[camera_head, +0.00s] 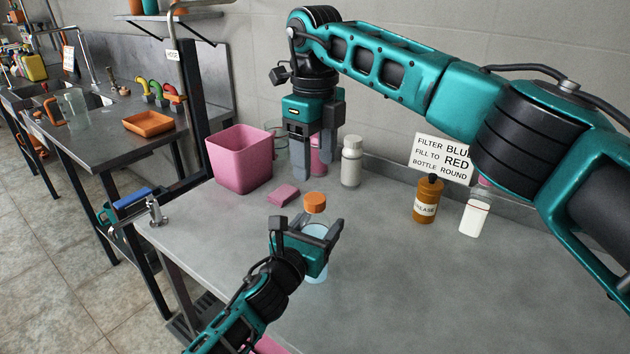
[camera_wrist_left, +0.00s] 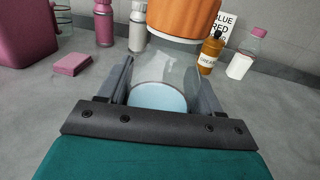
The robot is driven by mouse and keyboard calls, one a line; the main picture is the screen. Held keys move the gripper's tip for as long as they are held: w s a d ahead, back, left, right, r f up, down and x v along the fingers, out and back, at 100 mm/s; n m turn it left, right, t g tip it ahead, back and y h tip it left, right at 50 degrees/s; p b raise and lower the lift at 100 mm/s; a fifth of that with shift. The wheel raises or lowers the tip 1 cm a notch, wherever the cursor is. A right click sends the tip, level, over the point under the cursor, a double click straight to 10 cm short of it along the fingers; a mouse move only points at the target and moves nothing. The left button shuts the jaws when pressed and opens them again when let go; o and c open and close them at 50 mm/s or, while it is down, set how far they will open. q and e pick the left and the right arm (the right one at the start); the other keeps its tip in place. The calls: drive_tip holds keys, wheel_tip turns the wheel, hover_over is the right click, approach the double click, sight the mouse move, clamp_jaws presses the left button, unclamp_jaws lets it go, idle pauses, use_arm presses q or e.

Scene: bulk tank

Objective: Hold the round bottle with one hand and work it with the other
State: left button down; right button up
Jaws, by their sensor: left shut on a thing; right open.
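The round bottle (camera_head: 316,231) is clear with pale blue liquid and an orange cap (camera_head: 315,202). It stands upright on the grey table. My left gripper (camera_head: 318,232) is shut on the bottle's body, below the cap. In the left wrist view the bottle (camera_wrist_left: 160,96) sits between the two fingers, and the orange cap (camera_wrist_left: 182,18) shows above, cut off by the top edge. My right gripper (camera_head: 312,150) is open and empty, pointing down above the back of the table, behind and above the bottle. It partly hides a pink bottle (camera_head: 319,160).
A pink bin (camera_head: 238,160) and a pink sponge (camera_head: 283,195) lie left of the bottle. A white bottle (camera_head: 351,162), a brown grease bottle (camera_head: 426,200), a white-filled bottle (camera_head: 474,212) and a sign (camera_head: 442,158) stand along the back. The front right of the table is clear.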

drive_tip(key=shift+r, duration=2.35)
use_arm(q)
drive_tip(key=shift+c, duration=0.6)
unclamp_jaws()
drive_tip(key=shift+s, duration=0.1)
drive_tip(key=v, duration=1.2)
drive_tip(key=shift+s+a+p, duration=0.2)
drive_tip(key=shift+s+p, duration=0.1)
use_arm(e)
drive_tip(key=shift+r, duration=0.3)
